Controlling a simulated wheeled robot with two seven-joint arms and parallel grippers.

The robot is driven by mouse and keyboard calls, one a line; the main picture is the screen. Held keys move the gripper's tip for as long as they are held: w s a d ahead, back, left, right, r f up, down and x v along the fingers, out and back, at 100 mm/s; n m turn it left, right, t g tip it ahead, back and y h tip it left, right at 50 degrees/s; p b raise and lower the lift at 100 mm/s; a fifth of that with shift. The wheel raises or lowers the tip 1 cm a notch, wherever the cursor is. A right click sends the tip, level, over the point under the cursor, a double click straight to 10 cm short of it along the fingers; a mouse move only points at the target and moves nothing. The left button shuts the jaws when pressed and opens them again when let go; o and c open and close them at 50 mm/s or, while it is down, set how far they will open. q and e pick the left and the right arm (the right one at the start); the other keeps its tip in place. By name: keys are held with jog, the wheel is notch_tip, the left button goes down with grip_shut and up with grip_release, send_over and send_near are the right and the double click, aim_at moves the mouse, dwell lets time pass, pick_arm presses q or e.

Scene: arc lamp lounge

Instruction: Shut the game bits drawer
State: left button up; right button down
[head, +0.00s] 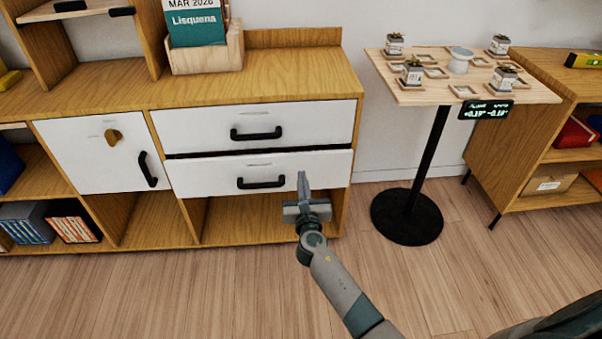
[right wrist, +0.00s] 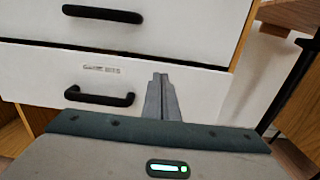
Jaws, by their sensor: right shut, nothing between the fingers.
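The game bits drawer (head: 215,176) is the lower white drawer of the wooden cabinet. It stands slightly out, with a dark gap along its top edge. Its black handle (head: 261,183) is on the front, and the small label (right wrist: 101,69) above the handle shows in the right wrist view. My right gripper (head: 302,178) is shut and empty, its fingertips in front of the drawer face, right of the handle. In the right wrist view the fingertips (right wrist: 160,80) overlap the drawer front; I cannot tell whether they touch it. My left gripper is not in view.
The upper drawer (head: 190,127) looks shut. A white door (head: 85,150) is to the left, with open shelves below. A small round-based table (head: 410,95) with potted plants stands to the right, near another wooden shelf unit (head: 525,140). The floor in front is clear.

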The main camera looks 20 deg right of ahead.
jog(key=v, duration=0.6)
jog(key=shift+s+p, duration=0.15)
jog(key=shift+p, duration=0.15)
jog(key=shift+a+r, duration=0.1)
jog(key=shift+a, duration=0.1)
